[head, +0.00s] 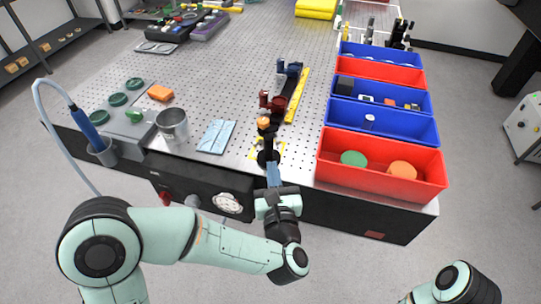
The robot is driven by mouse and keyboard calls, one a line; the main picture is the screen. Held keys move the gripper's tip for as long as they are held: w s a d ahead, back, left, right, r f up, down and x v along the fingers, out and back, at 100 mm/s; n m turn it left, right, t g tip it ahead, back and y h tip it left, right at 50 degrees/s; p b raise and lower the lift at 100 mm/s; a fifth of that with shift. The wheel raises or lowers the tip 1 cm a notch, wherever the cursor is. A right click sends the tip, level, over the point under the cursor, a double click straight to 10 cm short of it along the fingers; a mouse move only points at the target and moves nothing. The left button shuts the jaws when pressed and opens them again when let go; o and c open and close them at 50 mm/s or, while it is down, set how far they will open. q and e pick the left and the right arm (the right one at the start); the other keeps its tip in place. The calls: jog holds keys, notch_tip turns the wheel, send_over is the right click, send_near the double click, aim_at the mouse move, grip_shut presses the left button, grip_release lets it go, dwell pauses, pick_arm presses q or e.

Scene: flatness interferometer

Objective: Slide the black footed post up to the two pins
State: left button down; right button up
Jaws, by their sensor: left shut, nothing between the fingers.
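The black footed post (268,145) stands upright near the front edge of the perforated table, inside a yellow outline (254,158). My left gripper (272,166) is shut and empty, with its fingers just in front of the post's foot. Whether the fingertips touch the foot I cannot tell. The two pins are too small or hidden to make out. An orange-topped piece (263,124) is just behind the post. My right gripper is not in view; only part of my right arm shows at the bottom right.
A dark rail with red and blue mounts (289,88) and a yellow strip (297,95) lie behind the post. Red and blue bins (380,142) stand to the right. A light blue cloth (216,136) and a metal cup (173,125) are to the left.

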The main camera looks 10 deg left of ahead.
aim_at(269, 150)
pick_arm(q)
jog(key=shift+p+x, duration=0.3)
jog(key=shift+x, duration=1.85)
jog(key=shift+b+x, duration=0.95)
jog(key=shift+x, duration=0.2)
jog(key=shift+w+a+f, duration=0.15)
jog(key=shift+w+a, duration=0.05)
jog(key=shift+w, duration=0.25)
